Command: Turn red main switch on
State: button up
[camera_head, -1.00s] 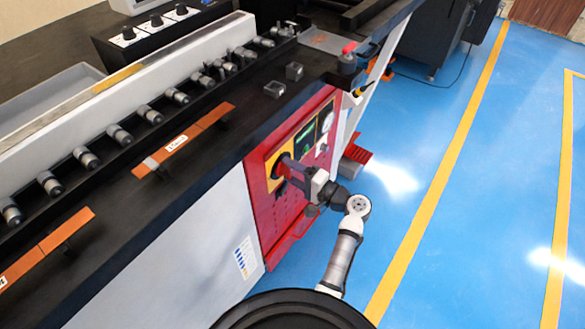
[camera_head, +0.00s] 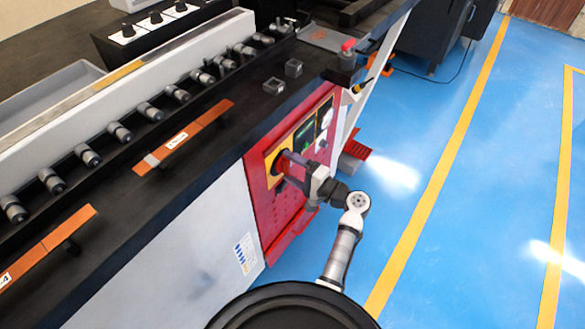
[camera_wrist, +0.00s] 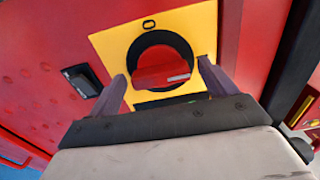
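The red main switch (camera_wrist: 162,68) is a red rotary knob on a black round base, mounted on a yellow plate (camera_wrist: 108,42). In the wrist view the red handle lies roughly crosswise. My gripper (camera_wrist: 160,82) is open, with one finger on each side of the knob's lower part and visible gaps to it. I cannot tell how deep the fingertips reach along the knob. In the head view my gripper (camera_head: 288,165) is at the red panel (camera_head: 262,205), in front of the yellow plate, and largely hides the switch.
A black latch (camera_wrist: 83,80) sits left of the yellow plate. The panel also carries a dark display (camera_head: 304,136). The black machine bench (camera_head: 150,200) overhangs the panel above. A red foot pedal (camera_head: 357,151) stands on the blue floor, which is clear on the right.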

jog(key=b+v, duration=0.3)
jog(key=v, duration=1)
jog(key=shift+s+d, duration=0.25)
jog(key=shift+d, duration=0.05)
